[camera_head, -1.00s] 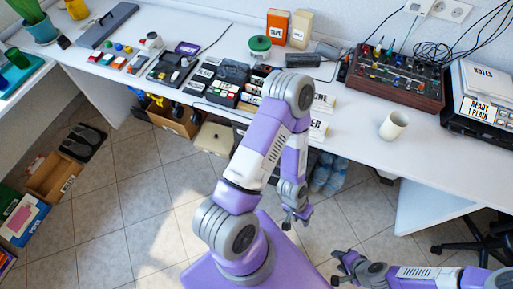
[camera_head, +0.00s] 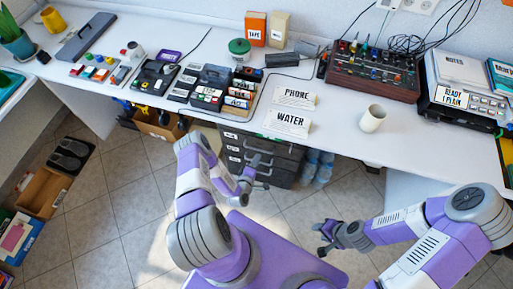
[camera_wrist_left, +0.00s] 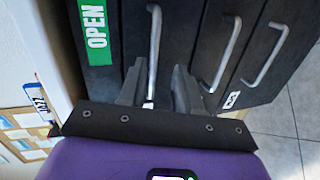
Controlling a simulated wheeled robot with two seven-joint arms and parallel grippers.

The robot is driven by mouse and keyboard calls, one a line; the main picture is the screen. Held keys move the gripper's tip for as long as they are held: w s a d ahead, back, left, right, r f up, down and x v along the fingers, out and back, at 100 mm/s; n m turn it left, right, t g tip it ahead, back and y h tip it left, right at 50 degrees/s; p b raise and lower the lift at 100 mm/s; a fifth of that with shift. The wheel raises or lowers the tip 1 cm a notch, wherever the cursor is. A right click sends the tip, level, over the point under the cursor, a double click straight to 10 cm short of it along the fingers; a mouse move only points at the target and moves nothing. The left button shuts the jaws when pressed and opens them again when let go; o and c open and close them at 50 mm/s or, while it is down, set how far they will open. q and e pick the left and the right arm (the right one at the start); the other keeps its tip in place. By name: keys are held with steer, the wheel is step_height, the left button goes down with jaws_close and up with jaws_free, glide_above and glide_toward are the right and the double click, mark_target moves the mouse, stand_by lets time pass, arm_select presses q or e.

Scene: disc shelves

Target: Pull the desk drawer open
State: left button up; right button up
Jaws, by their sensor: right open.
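The dark drawer unit (camera_head: 285,158) stands under the desk, with grey bar handles on its fronts. The drawer fronts look flush and closed. My left gripper (camera_head: 252,180) is in front of the unit. In the left wrist view its two fingers (camera_wrist_left: 158,92) are apart, with the OPEN drawer's handle between them; contact cannot be told. My right gripper (camera_head: 327,240) is open and empty, lower right of the unit.
The white desk (camera_head: 345,130) carries PHONE and WATER signs (camera_head: 288,122), a cup (camera_head: 372,118) and a mixer (camera_head: 375,75). Bottles (camera_head: 318,168) stand right of the unit, and a cardboard box (camera_head: 160,122) lies left.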

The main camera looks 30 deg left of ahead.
mark_target(257, 149)
arm_select(q)
steer(key=shift+n+t+y, duration=0.4)
steer(key=shift+n+y, duration=0.2)
steer(key=shift+n, duration=0.2)
steer(key=x, duration=0.2)
steer(key=a+b+x, duration=0.1)
steer(key=x, duration=0.4)
steer(key=shift+s+a+r+b, duration=0.1)
steer(key=shift+a+b, duration=0.2)
jaws_close()
